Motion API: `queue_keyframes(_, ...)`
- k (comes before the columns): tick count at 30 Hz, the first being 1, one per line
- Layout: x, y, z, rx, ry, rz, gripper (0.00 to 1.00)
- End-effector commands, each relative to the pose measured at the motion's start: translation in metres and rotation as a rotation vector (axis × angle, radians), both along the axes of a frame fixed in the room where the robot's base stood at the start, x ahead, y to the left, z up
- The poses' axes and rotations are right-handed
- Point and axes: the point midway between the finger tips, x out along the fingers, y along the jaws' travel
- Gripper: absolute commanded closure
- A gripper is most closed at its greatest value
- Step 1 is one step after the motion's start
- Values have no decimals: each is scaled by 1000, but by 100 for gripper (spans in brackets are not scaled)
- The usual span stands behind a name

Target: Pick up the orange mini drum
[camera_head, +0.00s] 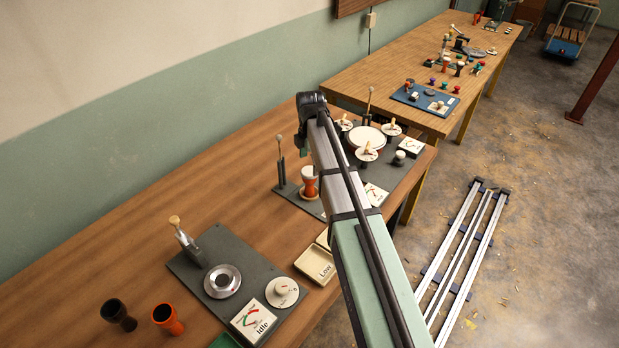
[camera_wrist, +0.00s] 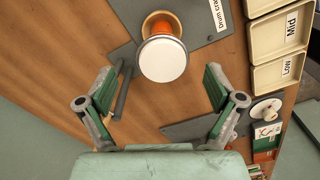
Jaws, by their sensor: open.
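The orange mini drum (camera_head: 309,186) has a white head and stands upright on a dark grey board on the wooden table. In the wrist view the drum (camera_wrist: 162,58) shows its round white head from above, with its orange body behind. My gripper (camera_wrist: 159,84) is open and empty, its two green-padded fingers spread left and right of the drum's line. The drum head lies between and slightly beyond the fingertips, with no visible contact. In the head view, my arm hides most of the gripper.
A dark post (camera_head: 281,165) stands left of the drum; it shows near my left finger (camera_wrist: 123,92). Cream trays (camera_wrist: 276,75) marked Mid and Low lie to the right. Bare table lies left of the boards.

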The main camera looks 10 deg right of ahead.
Motion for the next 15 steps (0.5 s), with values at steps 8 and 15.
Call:
queue_keyframes(8, -1, 0, -11, 0, 2, 0, 8)
queue_keyframes(15, -4, 1, -37, 0, 3, 0, 8)
